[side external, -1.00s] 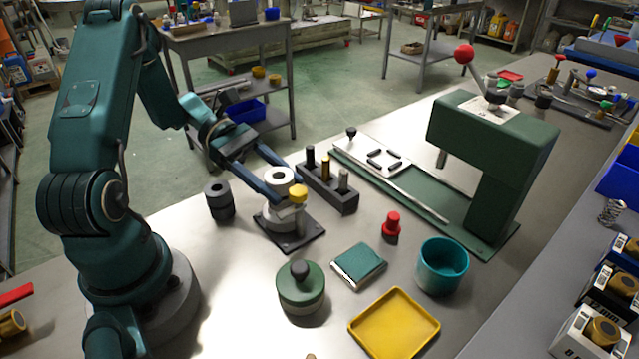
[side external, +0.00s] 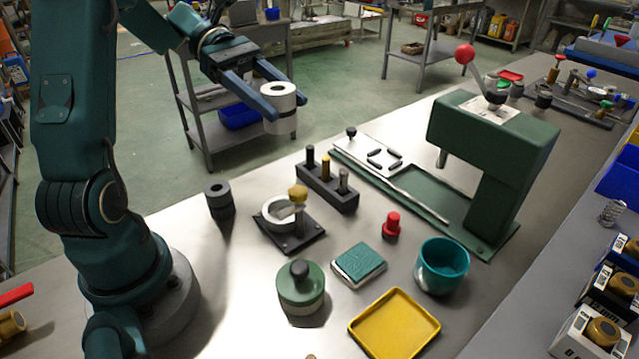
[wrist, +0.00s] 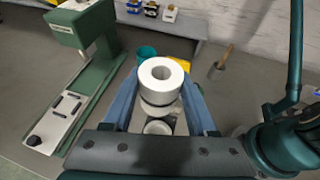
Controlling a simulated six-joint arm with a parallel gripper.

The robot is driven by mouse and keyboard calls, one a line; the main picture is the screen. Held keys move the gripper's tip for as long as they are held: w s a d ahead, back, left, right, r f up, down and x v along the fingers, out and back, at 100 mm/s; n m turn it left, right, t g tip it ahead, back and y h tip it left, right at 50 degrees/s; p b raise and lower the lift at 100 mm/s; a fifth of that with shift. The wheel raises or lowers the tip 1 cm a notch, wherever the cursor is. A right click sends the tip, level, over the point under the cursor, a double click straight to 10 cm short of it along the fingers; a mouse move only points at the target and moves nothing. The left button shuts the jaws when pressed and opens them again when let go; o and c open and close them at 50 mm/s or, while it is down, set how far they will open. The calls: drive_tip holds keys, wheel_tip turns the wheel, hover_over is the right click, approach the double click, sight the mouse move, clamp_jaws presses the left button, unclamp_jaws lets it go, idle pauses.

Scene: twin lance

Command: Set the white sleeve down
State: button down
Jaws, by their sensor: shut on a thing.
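The white sleeve (side external: 279,106) is a short upright cylinder with a hole through its middle and a grey band round it. My gripper (side external: 282,102) is shut on it and holds it high above the bench. In the wrist view the sleeve (wrist: 160,78) sits between the two blue fingers of my gripper (wrist: 161,90). Below it on the bench is a dark square base with a white ring seat (side external: 281,213) and a yellow-topped clamp (side external: 298,194) beside the ring. The ring seat (wrist: 157,128) shows partly under the sleeve in the wrist view.
A dark grey cylinder (side external: 219,200) stands left of the base, and a block with several pins (side external: 328,185) stands behind it. A green press (side external: 490,160), green lidded pot (side external: 301,288), teal pad (side external: 359,263), teal cup (side external: 442,267), red knob (side external: 392,225) and yellow tray (side external: 395,324) stand nearby.

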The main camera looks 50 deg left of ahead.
drive_tip(key=w+d+f+m+g, duration=0.3)
drive_tip(key=d+f+m+g, duration=0.3)
drive_tip(key=d, duration=0.5)
drive_tip(key=m+g, duration=0.2)
drive_tip(key=g, duration=0.1)
hover_over(392, 327)
drive_tip(key=shift+y, duration=0.4)
wheel_tip(392, 327, down, 8)
drive_tip(key=shift+f, duration=2.15)
drive_tip(key=shift+f, duration=0.15)
drive_tip(key=shift+c, duration=1)
unclamp_jaws()
